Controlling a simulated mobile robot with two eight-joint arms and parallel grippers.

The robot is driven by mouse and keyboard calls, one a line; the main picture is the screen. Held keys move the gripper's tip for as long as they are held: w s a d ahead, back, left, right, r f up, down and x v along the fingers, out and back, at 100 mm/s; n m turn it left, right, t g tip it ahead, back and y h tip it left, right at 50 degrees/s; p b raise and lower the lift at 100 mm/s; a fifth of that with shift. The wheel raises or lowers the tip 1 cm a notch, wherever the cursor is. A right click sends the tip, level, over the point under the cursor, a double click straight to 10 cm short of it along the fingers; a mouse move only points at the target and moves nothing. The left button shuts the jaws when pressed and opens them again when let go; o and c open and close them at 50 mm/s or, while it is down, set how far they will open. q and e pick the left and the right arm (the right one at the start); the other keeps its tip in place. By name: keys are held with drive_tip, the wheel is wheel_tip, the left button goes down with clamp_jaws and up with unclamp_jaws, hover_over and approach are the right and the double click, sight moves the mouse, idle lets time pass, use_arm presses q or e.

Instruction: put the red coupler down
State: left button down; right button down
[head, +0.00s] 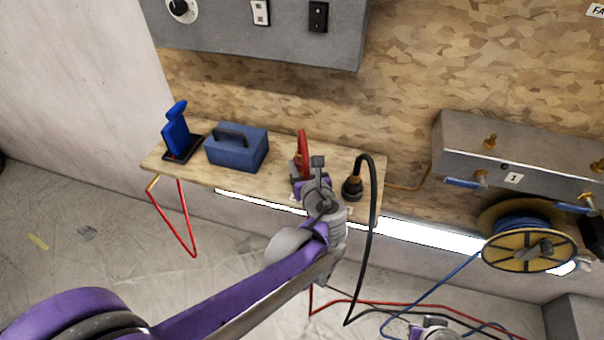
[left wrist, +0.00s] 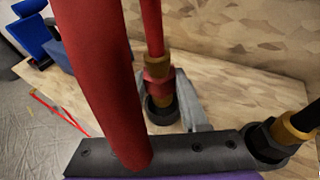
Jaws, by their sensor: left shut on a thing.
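The red coupler (left wrist: 158,90) shows in the left wrist view as a red and brass fitting with a black lower end, on the end of a red hose. In the head view, its red hose (head: 303,147) rises over the wooden shelf (head: 284,160). My left gripper (head: 318,170) is shut on the coupler at the shelf's right part. Grey gripper parts show beside the coupler's lower end. Whether the coupler touches the shelf is unclear. Part of my right arm shows at the bottom of the head view; its jaws cannot be made out.
A black coupler (head: 352,188) on a black hose stands close to the right of my left gripper. A blue box (head: 237,149) and a blue holder (head: 177,137) stand further left. A hose reel (head: 528,250) is at the right. Bare shelf lies between box and gripper.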

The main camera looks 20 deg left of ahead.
sight(302, 173)
use_arm(q)
drive_tip(key=shift+f+b, duration=0.3)
drive_tip(key=shift+f, duration=1.15)
drive_tip(key=shift+f, duration=0.1)
drive_tip(key=c, duration=0.9)
unclamp_jaws()
drive_tip(key=shift+f, duration=0.15)
drive_tip(key=o, duration=0.5)
drive_tip(key=shift+c, duration=0.2)
